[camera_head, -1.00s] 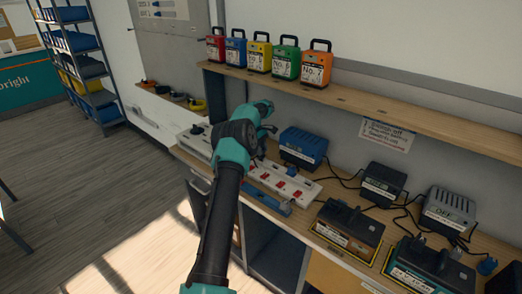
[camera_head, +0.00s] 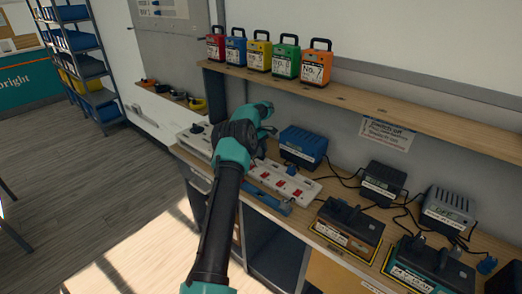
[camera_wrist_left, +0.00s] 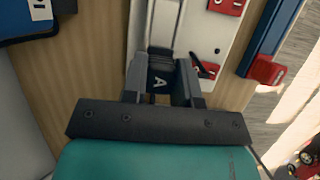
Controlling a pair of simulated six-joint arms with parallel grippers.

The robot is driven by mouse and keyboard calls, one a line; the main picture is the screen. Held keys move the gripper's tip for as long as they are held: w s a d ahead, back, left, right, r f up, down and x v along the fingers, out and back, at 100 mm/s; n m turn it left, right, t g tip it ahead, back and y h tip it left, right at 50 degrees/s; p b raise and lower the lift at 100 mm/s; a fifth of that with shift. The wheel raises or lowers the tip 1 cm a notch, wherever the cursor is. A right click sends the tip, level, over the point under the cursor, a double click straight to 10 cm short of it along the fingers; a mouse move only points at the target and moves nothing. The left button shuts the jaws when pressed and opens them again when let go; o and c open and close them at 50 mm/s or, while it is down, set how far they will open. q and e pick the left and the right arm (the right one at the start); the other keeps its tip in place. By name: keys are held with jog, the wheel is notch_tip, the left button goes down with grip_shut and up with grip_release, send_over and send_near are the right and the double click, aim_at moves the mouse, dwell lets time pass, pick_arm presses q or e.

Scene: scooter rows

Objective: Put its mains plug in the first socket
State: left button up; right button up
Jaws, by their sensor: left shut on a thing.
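My left gripper (camera_wrist_left: 164,80) is shut on a dark mains plug (camera_wrist_left: 158,84) marked with a letter A. It holds the plug over the white socket strip (camera_wrist_left: 224,30), close to its face. Whether the pins are inside a socket is hidden by the plug and fingers. My right gripper is out of view.
A blue charger (camera_head: 303,143) stands just behind the strip. Other chargers, one dark (camera_head: 382,182) and one grey (camera_head: 448,209), stand to the right with loose black cables. A shelf (camera_head: 370,115) with several coloured battery boxes overhangs the bench.

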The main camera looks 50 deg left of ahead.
pick_arm(q)
jog(key=shift+f, duration=0.5)
jog(key=o, duration=1)
jog(key=shift+v, duration=3.8)
